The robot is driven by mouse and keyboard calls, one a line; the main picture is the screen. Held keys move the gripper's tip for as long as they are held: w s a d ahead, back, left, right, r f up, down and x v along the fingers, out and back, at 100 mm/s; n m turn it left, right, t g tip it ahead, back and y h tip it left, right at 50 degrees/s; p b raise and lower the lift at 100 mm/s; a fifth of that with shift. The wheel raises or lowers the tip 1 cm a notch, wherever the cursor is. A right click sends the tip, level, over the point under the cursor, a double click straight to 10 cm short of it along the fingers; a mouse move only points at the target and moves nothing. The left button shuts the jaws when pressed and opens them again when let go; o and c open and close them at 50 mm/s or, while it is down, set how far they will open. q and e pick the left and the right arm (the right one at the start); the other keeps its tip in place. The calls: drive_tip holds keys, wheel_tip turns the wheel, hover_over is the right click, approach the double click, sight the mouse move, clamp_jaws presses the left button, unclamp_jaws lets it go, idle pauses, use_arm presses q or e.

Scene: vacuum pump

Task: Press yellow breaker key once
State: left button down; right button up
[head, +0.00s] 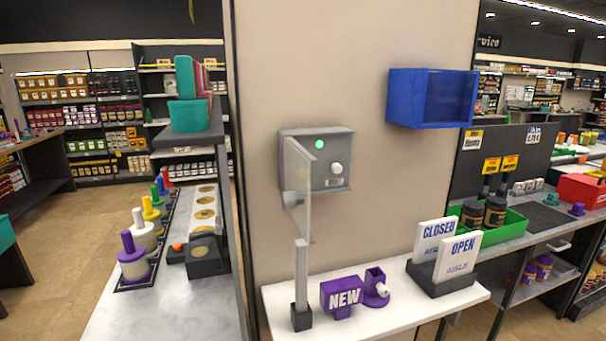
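A grey wall box (342,150) is mounted on the beige wall panel. I cannot make out a yellow breaker key on the box. A yellow-handled piece (151,208) stands in a row of coloured ones on the left counter. Neither of my grippers is in view.
A white shelf (390,318) below the box holds a grey post (301,285), a purple NEW sign (342,296), a purple holder (376,288) and CLOSED and OPEN signs (458,257). A blue bin (432,98) juts from the wall to the right.

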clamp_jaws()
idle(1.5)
